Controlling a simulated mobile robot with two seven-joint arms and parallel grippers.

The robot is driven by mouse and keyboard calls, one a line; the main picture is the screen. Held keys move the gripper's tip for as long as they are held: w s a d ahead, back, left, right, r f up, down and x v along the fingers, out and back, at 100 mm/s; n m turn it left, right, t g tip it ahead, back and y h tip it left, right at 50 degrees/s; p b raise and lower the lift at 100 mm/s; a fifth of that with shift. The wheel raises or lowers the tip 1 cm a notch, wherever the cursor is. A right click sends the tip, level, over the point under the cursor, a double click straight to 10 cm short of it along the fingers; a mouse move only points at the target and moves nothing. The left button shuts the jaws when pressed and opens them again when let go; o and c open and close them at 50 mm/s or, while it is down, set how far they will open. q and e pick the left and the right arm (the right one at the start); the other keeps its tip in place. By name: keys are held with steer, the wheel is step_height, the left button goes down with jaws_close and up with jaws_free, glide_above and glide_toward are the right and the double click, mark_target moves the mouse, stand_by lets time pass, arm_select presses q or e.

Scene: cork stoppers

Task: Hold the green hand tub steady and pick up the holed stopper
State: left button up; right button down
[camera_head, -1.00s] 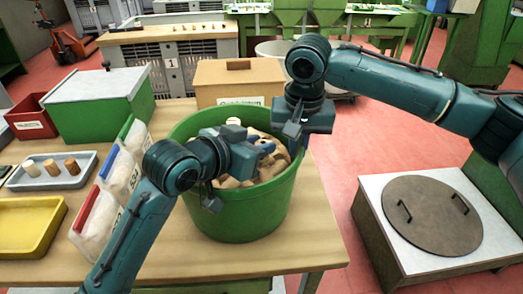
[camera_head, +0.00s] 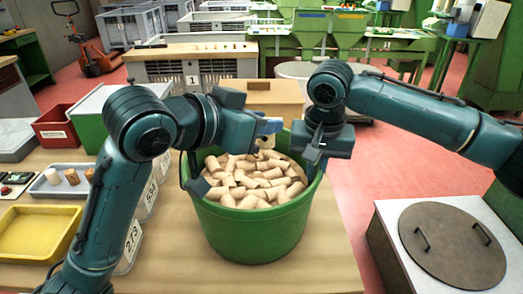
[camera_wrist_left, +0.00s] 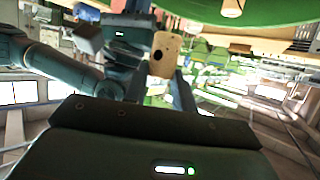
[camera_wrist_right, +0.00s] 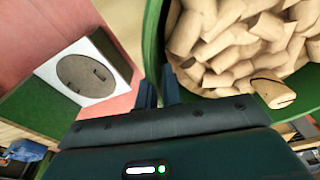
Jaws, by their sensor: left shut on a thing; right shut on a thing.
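The green tub (camera_head: 255,232) stands on the wooden table, full of loose cork stoppers (camera_head: 240,180). My left gripper (camera_head: 268,130) is above the tub, shut on the holed stopper (camera_wrist_left: 163,56). In the left wrist view this pale cork sits between the fingers, with a dark round hole showing in its face. My right gripper (camera_head: 312,160) is shut on the tub's right rim. In the right wrist view the green rim (camera_wrist_right: 154,60) runs between its fingers, and a stopper with a dark line (camera_wrist_right: 273,93) lies inside near the wall.
A cardboard-coloured box (camera_head: 268,98) stands behind the tub. A round lid (camera_head: 452,245) lies at right.

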arm_select(q)
steer(key=shift+r, duration=1.75)
arm_select(e)
steer(key=c, duration=1.5)
jaws_free()
steer(key=shift+r, duration=0.1)
